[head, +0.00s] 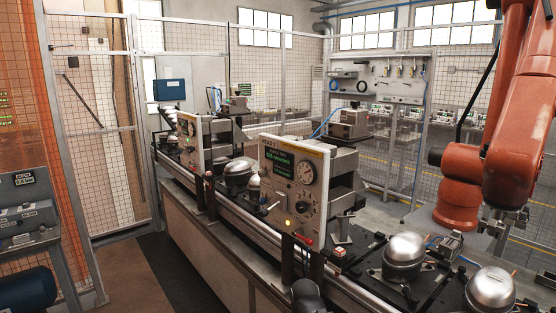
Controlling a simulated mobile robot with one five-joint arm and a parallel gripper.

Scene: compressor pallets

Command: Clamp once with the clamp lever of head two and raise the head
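The nearer test head (311,178) stands over the conveyor at mid-picture. Its pale front panel has a lit green display (282,165), a round gauge and a black dial. A similar head (188,140) stands farther left. A dark rounded part at the bottom edge, below the nearer head, may be my arm's end; no fingers can be made out, and any contact with a lever is unclear.
Silver domed compressors (404,252) and (490,288) sit on dark pallets to the right. The conveyor rail (236,218) runs along the front. An orange robot arm (518,110) hangs at the right. A control console (28,215) stands left. The dark floor in front looks clear.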

